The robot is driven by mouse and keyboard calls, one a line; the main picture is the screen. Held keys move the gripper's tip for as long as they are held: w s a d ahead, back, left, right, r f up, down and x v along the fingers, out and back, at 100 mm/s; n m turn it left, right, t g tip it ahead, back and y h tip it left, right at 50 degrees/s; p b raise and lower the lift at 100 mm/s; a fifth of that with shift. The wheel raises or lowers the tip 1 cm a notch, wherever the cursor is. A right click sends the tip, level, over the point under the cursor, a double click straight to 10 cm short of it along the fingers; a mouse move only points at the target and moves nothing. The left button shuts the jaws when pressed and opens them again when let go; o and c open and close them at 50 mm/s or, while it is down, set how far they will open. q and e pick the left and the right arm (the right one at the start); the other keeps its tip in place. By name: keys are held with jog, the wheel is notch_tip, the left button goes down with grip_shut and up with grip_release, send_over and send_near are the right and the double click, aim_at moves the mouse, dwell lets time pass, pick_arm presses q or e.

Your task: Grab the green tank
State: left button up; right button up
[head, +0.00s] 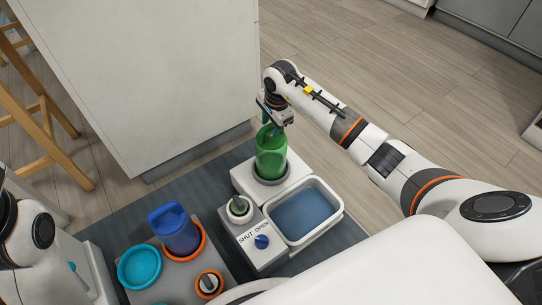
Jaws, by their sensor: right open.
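The green tank (270,156) is a translucent green container standing upright on a white base, its lower end in a dark round seat. My right gripper (268,122) is at the top of the tank, coming from above and behind, with its fingers close to the tank's upper part. It is open; whether the fingers touch the tank is hard to tell. My left arm shows at the left edge of the picture, but its gripper is not visible.
A blue pitcher (176,230), a teal bowl (140,267) and an orange-ringed bottle (209,284) are at lower left. A white cabinet (150,70) rises behind.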

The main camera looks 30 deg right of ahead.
grip_shut()
dwell(1.3)
jog(key=shift+w+r, duration=0.1)
jog(key=shift+r, duration=0.1)
